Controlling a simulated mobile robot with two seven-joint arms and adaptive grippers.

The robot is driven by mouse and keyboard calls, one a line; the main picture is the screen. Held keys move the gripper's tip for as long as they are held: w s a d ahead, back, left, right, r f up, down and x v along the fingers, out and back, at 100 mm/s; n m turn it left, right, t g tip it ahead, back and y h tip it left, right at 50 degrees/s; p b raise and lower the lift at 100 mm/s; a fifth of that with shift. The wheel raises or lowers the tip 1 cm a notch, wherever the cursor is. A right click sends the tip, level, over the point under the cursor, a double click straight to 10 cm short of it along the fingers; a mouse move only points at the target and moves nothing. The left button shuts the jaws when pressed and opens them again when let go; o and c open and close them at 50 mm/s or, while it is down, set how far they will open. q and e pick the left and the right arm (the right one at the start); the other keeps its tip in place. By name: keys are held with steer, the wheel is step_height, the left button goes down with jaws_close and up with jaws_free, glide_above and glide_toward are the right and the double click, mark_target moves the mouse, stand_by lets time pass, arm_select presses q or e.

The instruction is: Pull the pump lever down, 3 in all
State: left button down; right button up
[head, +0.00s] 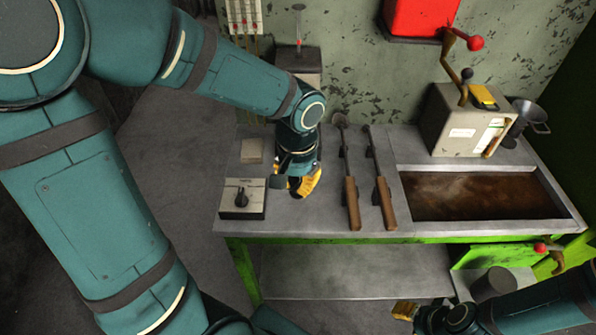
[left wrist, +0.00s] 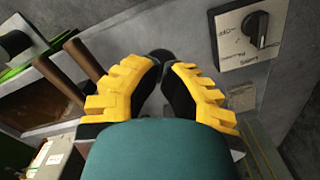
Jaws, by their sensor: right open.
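A brown lever with a red knob (head: 541,248) shows low at the right edge in the head view, beside a dark grey cylinder (head: 494,284). I cannot tell by sight which is the pump lever. My left gripper (head: 293,190) is over the bench, left of two wooden-handled tools and away from both levers. In the left wrist view its yellow fingers (left wrist: 170,68) converge with nothing seen between them. My right gripper (head: 404,311) is open below the bench front, left of the low lever.
A switch box with a black dial (head: 242,199) sits at the bench's left. Two tools with wooden handles (head: 353,204) lie mid-bench. A brown-filled trough (head: 480,205) and a beige machine (head: 466,122) with a black-knobbed lever stand at the right.

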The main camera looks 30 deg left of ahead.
mark_target(297, 195)
arm_select(q)
steer(key=shift+s+d+f+b, duration=0.15)
steer(key=shift+f+b, duration=0.35)
steer(key=shift+f, duration=0.25)
steer(key=shift+s+f+b, duration=0.1)
steer(key=shift+f+b, duration=0.4)
steer(key=shift+f, duration=0.3)
